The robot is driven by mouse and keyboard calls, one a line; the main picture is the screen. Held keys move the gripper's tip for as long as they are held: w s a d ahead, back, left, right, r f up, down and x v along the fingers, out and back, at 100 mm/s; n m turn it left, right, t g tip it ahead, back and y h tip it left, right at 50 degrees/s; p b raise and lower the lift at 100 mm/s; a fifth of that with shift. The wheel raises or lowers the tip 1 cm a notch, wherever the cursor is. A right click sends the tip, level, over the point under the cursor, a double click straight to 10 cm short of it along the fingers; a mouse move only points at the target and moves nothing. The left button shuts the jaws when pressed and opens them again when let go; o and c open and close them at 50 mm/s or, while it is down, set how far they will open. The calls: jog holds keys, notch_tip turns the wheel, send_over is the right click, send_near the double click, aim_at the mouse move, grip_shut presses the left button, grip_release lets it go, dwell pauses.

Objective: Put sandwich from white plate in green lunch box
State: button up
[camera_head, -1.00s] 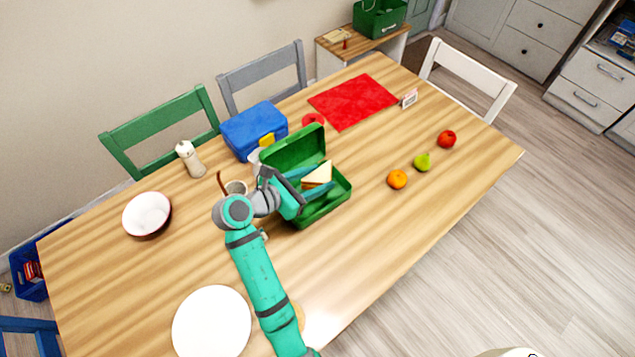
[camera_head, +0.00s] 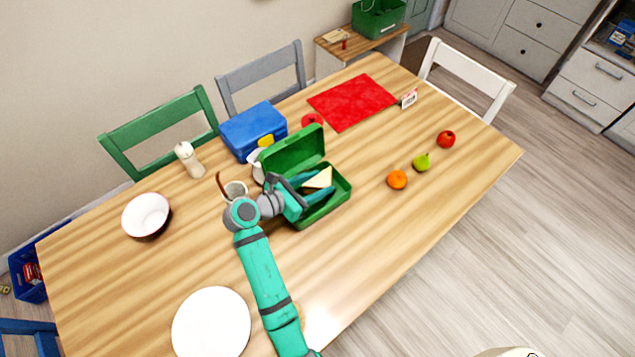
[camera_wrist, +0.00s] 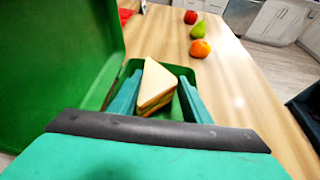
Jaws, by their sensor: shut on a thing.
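The sandwich (camera_head: 319,178), a white-bread triangle, is between the two teal fingers of my gripper (camera_head: 318,184), over the open green lunch box (camera_head: 338,200). In the wrist view the sandwich (camera_wrist: 157,84) is between the fingertips of my gripper (camera_wrist: 158,92), within the box's outline. The lunch box lid stands up at the back and fills the left of the wrist view (camera_wrist: 60,60). I cannot tell whether the sandwich touches the box floor. The white plate (camera_head: 211,322) is empty at the front left of the table.
A blue lunch box (camera_head: 252,131) and a mug (camera_head: 235,190) stand near my arm. An orange (camera_head: 397,180), pear (camera_head: 422,162) and apple (camera_head: 446,139) lie to the right. A bowl (camera_head: 146,215) stands at left.

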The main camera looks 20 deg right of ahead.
jog(key=shift+f, duration=0.45)
jog(key=o, duration=0.6)
jog(key=shift+o, duration=0.2)
jog(key=shift+r, duration=0.3)
jog(key=v, duration=1.2)
jog(key=shift+r, duration=0.35)
jog(key=shift+d, duration=0.1)
